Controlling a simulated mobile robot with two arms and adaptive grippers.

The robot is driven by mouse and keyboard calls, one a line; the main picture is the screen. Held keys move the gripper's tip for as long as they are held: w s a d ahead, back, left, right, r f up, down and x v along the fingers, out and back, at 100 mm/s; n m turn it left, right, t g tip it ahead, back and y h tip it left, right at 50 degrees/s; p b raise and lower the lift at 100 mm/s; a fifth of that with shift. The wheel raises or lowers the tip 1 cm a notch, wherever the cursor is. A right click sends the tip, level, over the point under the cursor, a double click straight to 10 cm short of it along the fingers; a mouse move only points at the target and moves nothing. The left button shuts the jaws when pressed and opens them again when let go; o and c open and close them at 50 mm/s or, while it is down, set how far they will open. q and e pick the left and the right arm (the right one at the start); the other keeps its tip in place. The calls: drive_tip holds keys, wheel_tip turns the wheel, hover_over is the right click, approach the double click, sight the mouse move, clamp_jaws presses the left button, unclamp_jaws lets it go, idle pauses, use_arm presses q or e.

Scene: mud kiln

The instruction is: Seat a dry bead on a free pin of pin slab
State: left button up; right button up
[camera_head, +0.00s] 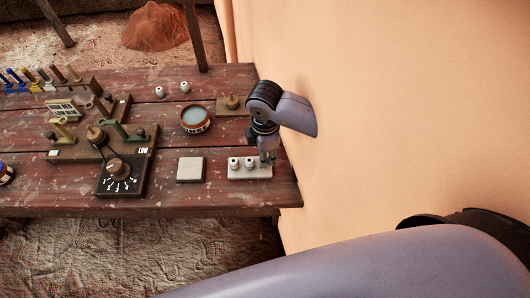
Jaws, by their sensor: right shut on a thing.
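The pale pin slab (236,175) lies near the right front of the wooden table. Two whitish beads, one (234,163) and another (249,163), sit side by side on its left and middle parts. My right gripper (267,158) points down over the slab's right end, beside the middle bead. It is shut on a bead, which its fingers mostly hide; I cannot tell whether that bead touches the slab or a pin. Two more light beads, one (159,91) and another (184,86), stand apart at the back of the table. My left gripper is not in view.
A plain pale tile (190,169) lies left of the slab. Behind are a round bowl of greyish liquid (195,120) and a small board with a knob (232,102). A dial box (122,175) stands further left. A tan wall (380,120) rises close on the right.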

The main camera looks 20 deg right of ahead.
drive_tip(key=shift+f+b, duration=0.55)
drive_tip(key=shift+f, duration=0.55)
idle(0.8)
drive_tip(key=o, duration=0.9)
drive_tip(key=shift+r, duration=0.1)
drive_tip(key=shift+r+p, duration=3.2)
drive_tip(key=shift+r, duration=0.55)
drive_tip(key=shift+f, duration=0.1)
